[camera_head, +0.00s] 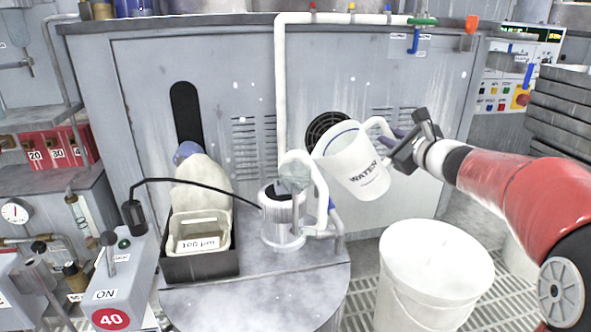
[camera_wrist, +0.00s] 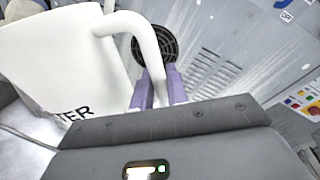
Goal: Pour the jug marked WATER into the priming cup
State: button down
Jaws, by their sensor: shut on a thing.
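The white jug marked WATER (camera_head: 352,170) hangs in the air right of centre, tilted with its mouth toward the left. A dark blue line shows near its rim; I see no stream leaving it. My gripper (camera_head: 398,139) is shut on the jug's handle. In the wrist view, the purple fingers of my gripper (camera_wrist: 158,92) stand on both sides of the handle, and the jug (camera_wrist: 55,60) fills the left. A ribbed metal cylinder (camera_head: 282,222) with a clear, raised lid-like part stands left of and below the jug; it appears to be the priming cup. Its inside is hidden.
A white pipe (camera_head: 281,90) rises behind the cylinder. A white bucket (camera_head: 437,240) stands on the floor below the jug, to the right. The round table's front (camera_head: 250,300) is clear.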

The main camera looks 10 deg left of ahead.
aim_at(380, 120)
jog(key=shift+s+a+r, duration=0.1)
jog(key=shift+a+r, duration=0.05)
jog(key=shift+r, duration=0.35)
jog(key=shift+s+a+r+n+h, duration=0.15)
jog(key=shift+a+r+n, duration=0.15)
jog(key=shift+r+n, duration=0.4)
jog(key=shift+s+a+r+n+h, duration=0.1)
jog(key=shift+s+a+r+n, duration=0.2)
jog(key=shift+r, duration=0.65)
jog(key=shift+s+a+r+n+h, duration=0.15)
jog(key=shift+a+r+n, duration=0.2)
jog(key=shift+r+n, duration=0.4)
dwell(0.5)
jog(key=shift+s+a+r+n, duration=0.1)
jog(key=shift+a+r+n, duration=0.2)
jog(key=shift+r, duration=0.25)
jog(key=shift+s+a+r+n, duration=0.15)
jog(key=shift+a+r, duration=0.1)
jog(key=shift+r, duration=0.25)
dwell(3.5)
